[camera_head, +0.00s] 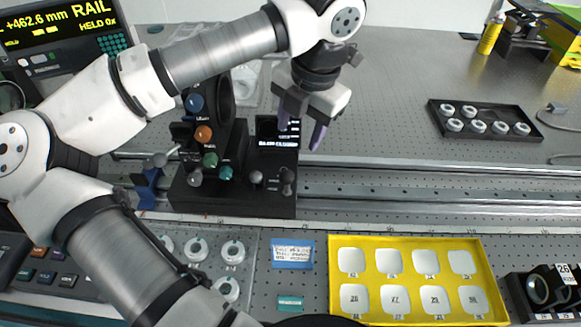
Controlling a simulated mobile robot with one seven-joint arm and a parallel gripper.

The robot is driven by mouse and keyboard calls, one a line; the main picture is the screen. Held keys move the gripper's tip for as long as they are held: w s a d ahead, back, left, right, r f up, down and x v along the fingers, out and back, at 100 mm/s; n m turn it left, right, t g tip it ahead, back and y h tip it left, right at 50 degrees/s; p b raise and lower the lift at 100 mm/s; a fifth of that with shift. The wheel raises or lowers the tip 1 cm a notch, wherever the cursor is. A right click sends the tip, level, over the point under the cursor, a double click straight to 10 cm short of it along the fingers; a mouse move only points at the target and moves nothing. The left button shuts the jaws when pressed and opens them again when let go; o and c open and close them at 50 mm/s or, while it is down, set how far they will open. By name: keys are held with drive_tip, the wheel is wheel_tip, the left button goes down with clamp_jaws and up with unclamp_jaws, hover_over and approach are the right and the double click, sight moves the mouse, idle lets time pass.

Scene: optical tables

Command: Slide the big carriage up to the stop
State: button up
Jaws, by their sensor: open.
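The big carriage (235,204) is a black block on the silver rail (400,185), left of the picture's middle. It carries a dark upright mount, coloured knobs and a small black panel with white text. A blue clamp-like piece (148,187), which looks like the stop, sits on the rail just left of the carriage. A narrow gap shows between them. My gripper (301,133) points down with its fingers apart and empty. It appears above the right end of the carriage, near the panel; its exact height is hard to tell. My arm hides part of the left side.
A display (62,30) at the top left reads +462.6 mm, RAIL. A yellow tray (334,285) and a blue-edged card (292,254) lie in front. A black tray (440,128) of white rings stands behind the rail. The rail right of the carriage is clear.

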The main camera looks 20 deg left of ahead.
sight(288, 172)
drive_tip(key=f+p, duration=0.1)
drive_tip(key=f, duration=0.3)
drive_tip(key=a+f+p, duration=0.1)
drive_tip(key=f, duration=0.4)
drive_tip(key=w+a+f+p, duration=0.1)
drive_tip(key=f, duration=0.3)
drive_tip(key=shift+a+f, duration=0.2)
drive_tip(key=shift+a, duration=0.05)
clamp_jaws()
